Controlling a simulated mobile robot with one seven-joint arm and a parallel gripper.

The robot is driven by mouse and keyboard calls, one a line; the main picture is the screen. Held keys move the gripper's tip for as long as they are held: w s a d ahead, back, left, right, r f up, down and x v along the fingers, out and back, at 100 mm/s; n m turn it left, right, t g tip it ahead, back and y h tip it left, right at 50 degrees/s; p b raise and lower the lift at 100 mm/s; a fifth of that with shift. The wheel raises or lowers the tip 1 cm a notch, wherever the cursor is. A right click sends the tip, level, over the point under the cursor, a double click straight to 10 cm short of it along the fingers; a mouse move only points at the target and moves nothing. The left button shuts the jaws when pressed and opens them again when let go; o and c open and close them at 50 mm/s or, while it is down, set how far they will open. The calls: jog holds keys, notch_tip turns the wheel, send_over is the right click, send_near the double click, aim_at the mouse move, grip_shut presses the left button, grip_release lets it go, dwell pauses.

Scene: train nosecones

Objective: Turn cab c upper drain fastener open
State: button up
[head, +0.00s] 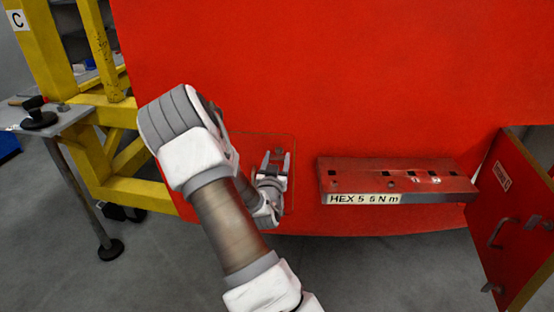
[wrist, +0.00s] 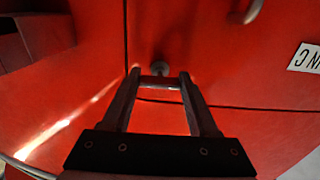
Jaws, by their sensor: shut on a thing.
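The red nosecone (head: 330,80) fills the head view, with a thin panel outline (head: 294,150) low on its face. My gripper (head: 277,156) is at that panel, its fingers toward the red surface. In the wrist view my gripper (wrist: 160,78) is shut on a small grey bar-like piece (wrist: 158,83) that spans its fingertips. I cannot tell what this piece is. A small round grey fastener head (wrist: 159,67) shows just beyond the fingertips, near a panel seam. Whether the held piece touches it is unclear.
A red tool rack (head: 400,180) labelled "HEX 5 6 N m" projects right of my gripper. A red door (head: 515,215) with handles stands at the far right. A yellow frame (head: 50,60) with a "C" sign (head: 17,20) and a grey side table (head: 60,117) are at left.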

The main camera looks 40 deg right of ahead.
jog(key=c, duration=0.3)
jog(key=n+b, duration=0.2)
jog(key=n, duration=0.2)
jog(key=shift+f, duration=0.1)
jog(key=n+b, duration=0.1)
jog(key=n, duration=0.3)
jog(key=shift+n, duration=0.3)
jog(key=n, duration=0.4)
jog(key=shift+b, duration=0.3)
jog(key=n, duration=0.5)
jog(key=shift+n, duration=0.3)
